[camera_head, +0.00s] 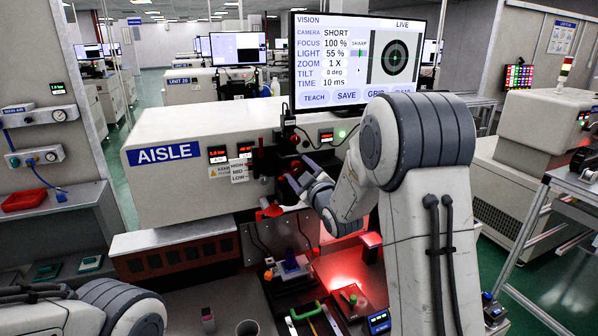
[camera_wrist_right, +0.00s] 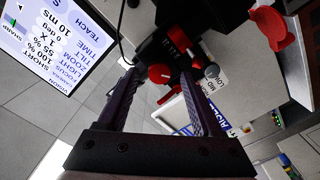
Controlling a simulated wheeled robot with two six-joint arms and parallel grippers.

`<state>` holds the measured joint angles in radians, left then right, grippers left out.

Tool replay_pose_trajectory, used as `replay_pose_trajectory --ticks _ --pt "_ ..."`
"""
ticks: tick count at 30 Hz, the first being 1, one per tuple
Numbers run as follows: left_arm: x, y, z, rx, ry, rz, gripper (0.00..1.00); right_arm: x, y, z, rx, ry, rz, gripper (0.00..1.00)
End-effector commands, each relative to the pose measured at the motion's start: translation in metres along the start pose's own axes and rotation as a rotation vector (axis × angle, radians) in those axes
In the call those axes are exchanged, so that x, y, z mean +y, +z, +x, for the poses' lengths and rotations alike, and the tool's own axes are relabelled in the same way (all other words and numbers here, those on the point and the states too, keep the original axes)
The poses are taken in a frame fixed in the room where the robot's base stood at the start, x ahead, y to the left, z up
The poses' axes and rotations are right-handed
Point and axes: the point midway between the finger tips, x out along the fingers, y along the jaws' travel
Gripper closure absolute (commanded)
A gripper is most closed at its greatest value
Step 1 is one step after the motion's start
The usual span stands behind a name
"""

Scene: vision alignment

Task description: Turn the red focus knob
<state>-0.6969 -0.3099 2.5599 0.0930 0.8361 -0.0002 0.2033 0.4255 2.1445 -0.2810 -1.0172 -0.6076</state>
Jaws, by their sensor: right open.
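My right gripper (camera_head: 297,174) is open in front of the camera block on the white machine. In the wrist view its two dark fingers (camera_wrist_right: 157,74) stand apart, with a red knob (camera_wrist_right: 160,73) showing between their tips. I cannot tell whether they touch it. A second red knob (camera_wrist_right: 178,39) and a small grey knob (camera_wrist_right: 211,71) sit beside it; no focus label is legible on them. In the head view, red parts (camera_head: 296,140) show just above the gripper. The monitor (camera_head: 352,58) reads focus 100 % and SHARP. My left gripper is out of view.
A red lever-like part (camera_head: 270,210) juts out below the knobs; it is large in the wrist view (camera_wrist_right: 272,27).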

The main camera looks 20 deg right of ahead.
Motion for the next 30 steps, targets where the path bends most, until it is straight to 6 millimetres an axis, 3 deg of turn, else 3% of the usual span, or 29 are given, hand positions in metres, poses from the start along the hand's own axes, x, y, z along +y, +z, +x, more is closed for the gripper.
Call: replay_pose_trajectory --ticks 15,21,30 --pt "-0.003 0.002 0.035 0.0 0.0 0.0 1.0 -0.001 0.001 -0.089 0.0 0.002 0.0 0.33" --pt "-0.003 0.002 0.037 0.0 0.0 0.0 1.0 -0.001 0.0 -0.101 0.0 0.0 0.0 0.33" --pt "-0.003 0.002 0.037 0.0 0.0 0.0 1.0 -0.001 0.0 -0.101 0.0 -0.001 0.0 0.33"
